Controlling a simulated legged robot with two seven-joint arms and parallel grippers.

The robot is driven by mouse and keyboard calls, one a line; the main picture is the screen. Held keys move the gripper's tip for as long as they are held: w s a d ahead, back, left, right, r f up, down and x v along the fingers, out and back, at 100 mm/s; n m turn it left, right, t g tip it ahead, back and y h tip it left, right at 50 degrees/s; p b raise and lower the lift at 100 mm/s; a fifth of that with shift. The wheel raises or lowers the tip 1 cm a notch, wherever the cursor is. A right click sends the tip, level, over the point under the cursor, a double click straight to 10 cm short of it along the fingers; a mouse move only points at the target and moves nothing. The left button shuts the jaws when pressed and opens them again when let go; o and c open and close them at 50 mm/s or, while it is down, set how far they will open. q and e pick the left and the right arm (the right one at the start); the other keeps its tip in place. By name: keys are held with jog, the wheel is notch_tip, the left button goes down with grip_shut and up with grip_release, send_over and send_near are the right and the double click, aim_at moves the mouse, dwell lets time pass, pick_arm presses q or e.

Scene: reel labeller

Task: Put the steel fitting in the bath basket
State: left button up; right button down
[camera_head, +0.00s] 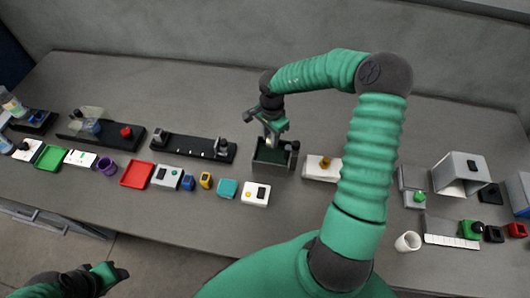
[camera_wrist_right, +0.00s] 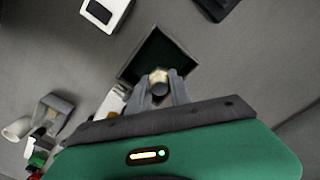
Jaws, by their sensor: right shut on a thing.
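The steel fitting (camera_wrist_right: 158,76) is a small pale metal piece between the fingertips of my right gripper (camera_wrist_right: 160,92), seen in the right wrist view. My right gripper (camera_head: 269,136) is shut on it and points down over an open, dark box with a green inside. I take this box to be the bath basket (camera_head: 272,165); it also shows in the right wrist view (camera_wrist_right: 148,50). The fitting overlaps the box opening there; its height above the floor of the box is unclear. My left gripper (camera_head: 112,274) is low at the left, away from the bench, its jaws unclear.
A black plate with posts (camera_head: 195,148) lies left of the box, and a white block with a brass knob (camera_head: 320,168) lies right. A white device (camera_head: 256,193) sits in front. A red tray (camera_head: 137,174), a grey housing (camera_head: 461,173) and a white cup (camera_head: 408,241) stand farther off.

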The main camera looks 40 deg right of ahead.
aim_at(271, 156)
notch_tip(271, 156, down, 8)
jog(key=shift+d+r, duration=0.1)
jog(key=shift+d, duration=0.05)
jog(key=shift+f, duration=0.25)
jog(key=shift+a+r, duration=0.1)
jog(key=shift+a, duration=0.1)
jog(key=shift+s, duration=0.1)
jog(key=c, duration=1.2)
grip_release()
jog(key=shift+d+f, duration=0.25)
jog(key=shift+f, duration=0.05)
jog(key=shift+r, duration=0.1)
